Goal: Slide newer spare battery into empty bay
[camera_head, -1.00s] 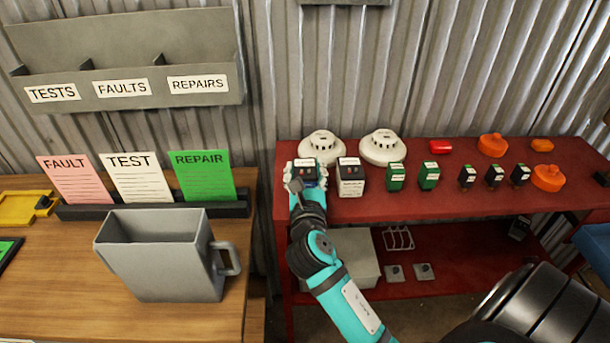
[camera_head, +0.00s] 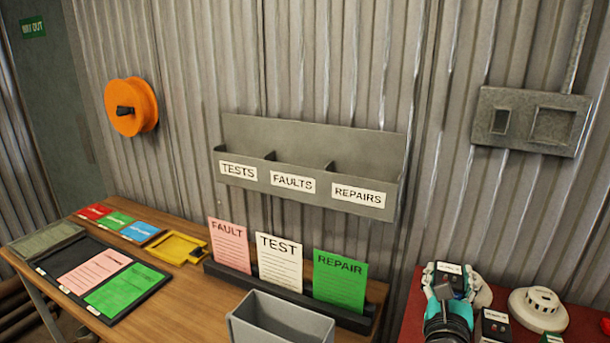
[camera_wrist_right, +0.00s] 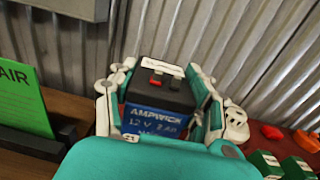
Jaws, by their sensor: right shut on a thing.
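My right gripper (camera_head: 448,280) is shut on a battery (camera_wrist_right: 160,100), with its fingers on both sides of it. A second dark battery (camera_head: 494,326) stands on the bench to the right, cut by the frame edge. No bay that I can identify as the empty one shows. My left gripper is out of view.
A grey wall panel (camera_head: 531,120) with two recesses is at upper right. White detectors (camera_head: 538,308) stand on the red bench (camera_head: 410,318). Green blocks (camera_wrist_right: 265,162) stand to the right.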

